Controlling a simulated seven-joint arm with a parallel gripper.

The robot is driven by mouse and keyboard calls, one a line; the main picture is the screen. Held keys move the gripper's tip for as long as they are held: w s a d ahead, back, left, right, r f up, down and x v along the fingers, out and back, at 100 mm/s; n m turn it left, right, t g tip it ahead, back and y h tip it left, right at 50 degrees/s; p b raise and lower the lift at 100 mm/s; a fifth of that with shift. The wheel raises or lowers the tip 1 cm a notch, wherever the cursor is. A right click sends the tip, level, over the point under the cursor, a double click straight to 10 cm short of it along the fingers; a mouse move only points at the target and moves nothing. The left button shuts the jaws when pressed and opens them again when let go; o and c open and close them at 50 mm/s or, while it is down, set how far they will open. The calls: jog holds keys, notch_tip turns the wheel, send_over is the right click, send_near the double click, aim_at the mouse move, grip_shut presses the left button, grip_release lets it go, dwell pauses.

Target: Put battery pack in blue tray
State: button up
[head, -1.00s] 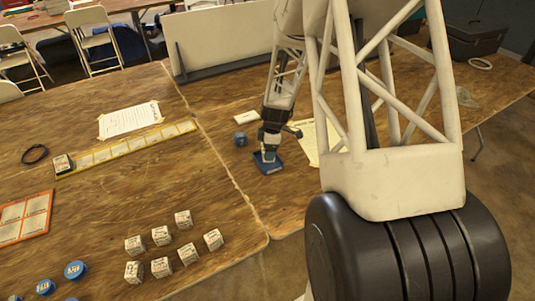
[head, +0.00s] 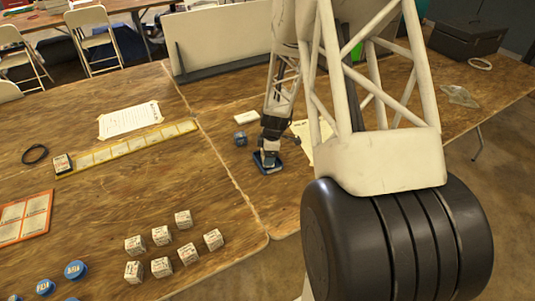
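The small blue tray (head: 258,169) lies on the wooden table right of the seam, near the middle of the head view. My gripper (head: 268,158) points down over the tray, with its tip low at or inside the rim. A small pale patch shows at the tip, but I cannot tell whether it is a finger or a held battery pack. The finger gap is too small to make out. Several white labelled blocks (head: 161,235) stand at the front left; I cannot tell whether these are battery packs.
A dark blue-grey cube (head: 240,138) and a white flat piece (head: 245,117) lie close behind the tray. A paper sheet (head: 303,138) lies right of it, partly hidden by my arm. A yellow strip (head: 125,150) and an orange-framed board (head: 24,218) lie left.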

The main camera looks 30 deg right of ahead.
jog(key=o, duration=1.2)
jog(key=shift+c, duration=0.2)
notch_tip(320, 180, up, 12)
jog(key=d, duration=0.1)
jog(key=shift+s+d, duration=0.35)
jog(key=shift+r, duration=0.1)
